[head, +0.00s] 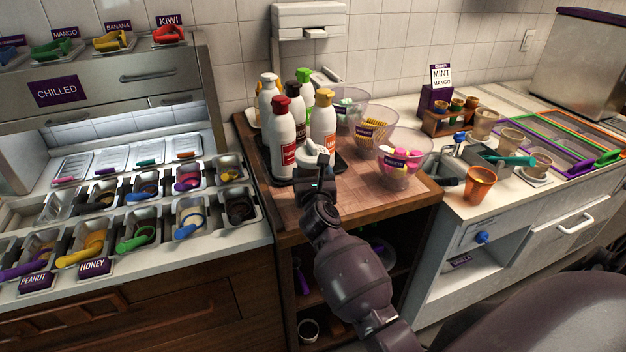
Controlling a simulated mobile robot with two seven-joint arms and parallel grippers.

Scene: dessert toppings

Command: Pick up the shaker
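My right gripper (316,164) reaches in from the bottom over the front of the wooden board, close before the bottles. A small white rounded thing (314,155) shows at its fingertips. It may be the shaker, but the gripper and wrist cover much of it. I cannot tell whether the fingers are closed around it or only beside it. My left gripper is out of view.
White bottles with red (282,137), yellow (323,122) and other caps stand on a dark tray just behind the gripper. Clear bowls (404,163) of toppings stand to the right. An orange cup (480,185) stands on the right counter. Chilled bins fill the left.

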